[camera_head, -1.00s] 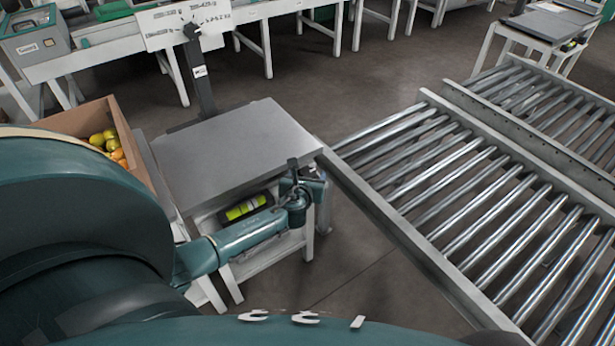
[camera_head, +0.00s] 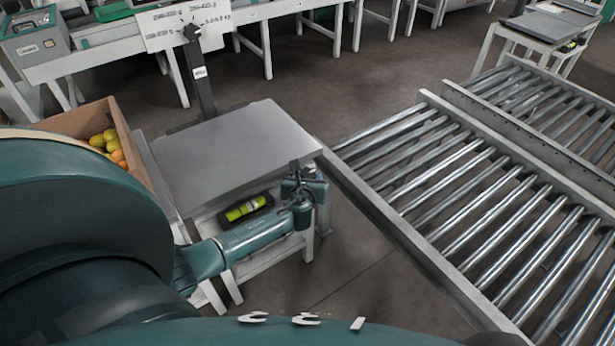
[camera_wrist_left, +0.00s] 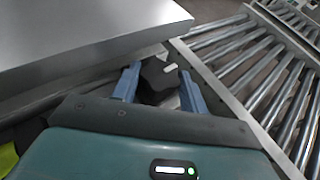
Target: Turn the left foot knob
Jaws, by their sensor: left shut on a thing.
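The scale's grey platform (camera_head: 235,150) stands on a white frame in the head view, and its edge fills the upper left of the left wrist view (camera_wrist_left: 75,35). The dark left foot knob (camera_wrist_left: 157,82), with a pale mark on its top, sits below the platform's corner in the left wrist view. My left gripper (camera_wrist_left: 160,90) has its blue fingers on either side of the knob and is shut on it. In the head view my left gripper (camera_head: 304,185) is at the platform's near right corner, and the knob is hard to make out there. My right gripper is not in view.
A roller conveyor (camera_head: 360,195) runs close to the right of the gripper. Open floor (camera_head: 350,290) lies in front.

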